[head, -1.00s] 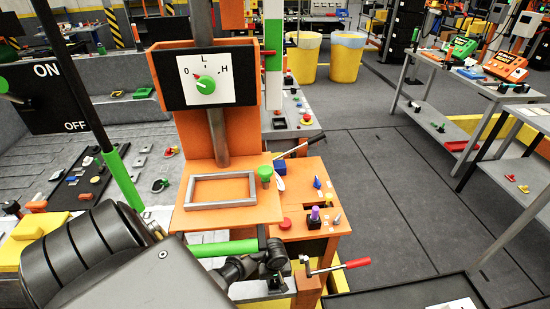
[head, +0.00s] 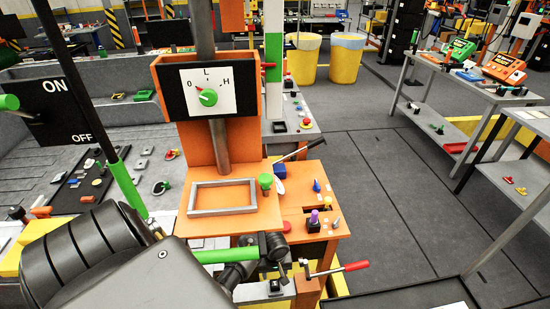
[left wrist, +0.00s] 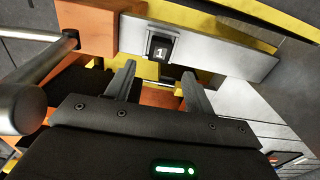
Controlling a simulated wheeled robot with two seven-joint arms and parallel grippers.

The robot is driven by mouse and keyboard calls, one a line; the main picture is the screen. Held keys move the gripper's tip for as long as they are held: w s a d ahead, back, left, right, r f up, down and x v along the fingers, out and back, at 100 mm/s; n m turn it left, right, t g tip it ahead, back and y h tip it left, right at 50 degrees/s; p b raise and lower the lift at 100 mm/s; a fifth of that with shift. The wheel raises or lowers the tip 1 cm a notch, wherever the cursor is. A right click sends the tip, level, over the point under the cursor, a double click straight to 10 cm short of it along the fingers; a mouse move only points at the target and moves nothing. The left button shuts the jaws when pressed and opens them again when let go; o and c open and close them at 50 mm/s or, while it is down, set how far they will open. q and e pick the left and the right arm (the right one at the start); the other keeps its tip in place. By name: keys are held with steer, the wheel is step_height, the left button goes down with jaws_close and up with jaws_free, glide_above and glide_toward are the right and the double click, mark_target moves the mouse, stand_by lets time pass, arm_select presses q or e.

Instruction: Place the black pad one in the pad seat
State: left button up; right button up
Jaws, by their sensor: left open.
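A black pad marked 1 (left wrist: 160,48) sits in a holder on a grey metal strip (left wrist: 215,52) in the left wrist view. In the head view, a small dark piece on the grey strip at the bottom looks like the same pad (head: 274,286). My left gripper (left wrist: 157,73) is open, its two fingers pointing at the pad from either side, with nothing between them. In the head view the left gripper (head: 281,266) is small and dark, just above the strip. I cannot tell for certain which part is the pad seat. My right gripper is not in view.
An orange stand holds a grey rectangular frame (head: 222,196) and a dial panel (head: 207,91). A red-handled lever (head: 343,268) sticks out right of the strip. A green bar (head: 226,254) lies near my arm. Open floor lies to the right.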

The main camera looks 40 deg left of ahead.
arm_select(q)
steer(key=shift+r+p, duration=0.4)
steer(key=shift+r, duration=1.8)
steer(key=s+d+f+m+h, duration=0.1)
steer(key=s+d+f+m, duration=0.1)
steer(key=s+d+f, duration=0.45)
steer(key=s+d+f+m+h, duration=0.1)
steer(key=s+d+f+m, duration=0.15)
steer(key=f, duration=0.65)
steer(key=s+f+m, duration=0.2)
steer(key=s+f, duration=0.2)
steer(key=s, duration=0.4)
steer(key=s+a+f+m+y, duration=0.1)
steer(key=s+f+m, duration=0.2)
steer(key=s, duration=0.5)
steer(key=s+a+f+m+t+y, duration=0.1)
steer(key=s+f+m, duration=0.2)
steer(key=s+f, duration=0.2)
steer(key=s, duration=0.3)
steer(key=shift+a, duration=0.25)
